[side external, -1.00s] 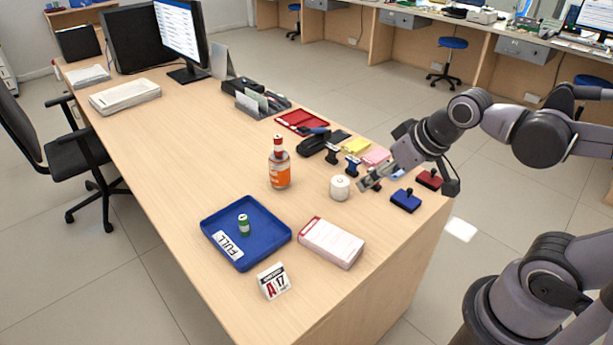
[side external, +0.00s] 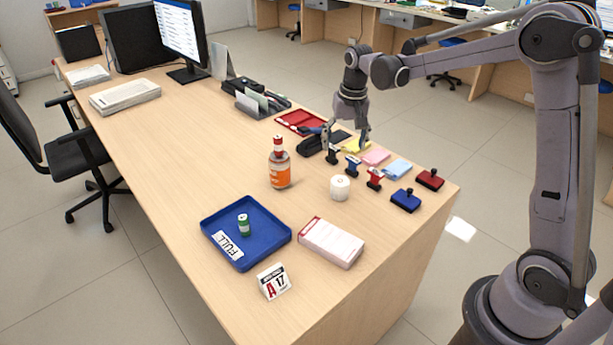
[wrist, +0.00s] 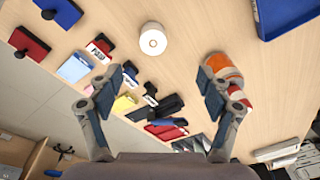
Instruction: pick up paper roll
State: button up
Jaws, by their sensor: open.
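The paper roll (side external: 340,188) is a small white upright cylinder on the counter, right of the orange-labelled bottle. In the wrist view, its round top with a small centre hole (wrist: 152,40) shows above the middle, beyond the fingertips and clear of them. My gripper (side external: 346,143) points down over the stampers and sticky notes, farther back on the counter than the roll. In the wrist view, my gripper (wrist: 150,92) is open, its two fingers wide apart with nothing held between them.
The bottle (side external: 280,172) stands left of the roll. Small stampers (side external: 375,180), sticky notes (side external: 397,169) and blue and red stamp pads (side external: 405,201) lie to the right and behind. A blue tray (side external: 268,226) and a white box (side external: 331,243) are in front.

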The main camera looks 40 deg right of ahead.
jog(key=m+g, duration=0.1)
jog(key=m, duration=0.1)
send_near(340, 180)
jog(key=shift+w+d, duration=0.4)
jog(key=shift+d, duration=0.2)
notch_tip(340, 180, down, 5)
jog(key=shift+f, duration=0.1)
jog(key=f, duration=0.2)
jog(key=a+f, duration=0.1)
jog(key=f, duration=0.1)
jog(key=shift+s+f, duration=0.1)
jog(key=shift+s, duration=0.25)
jog(key=shift+f, duration=0.7)
jog(key=c, duration=1.3)
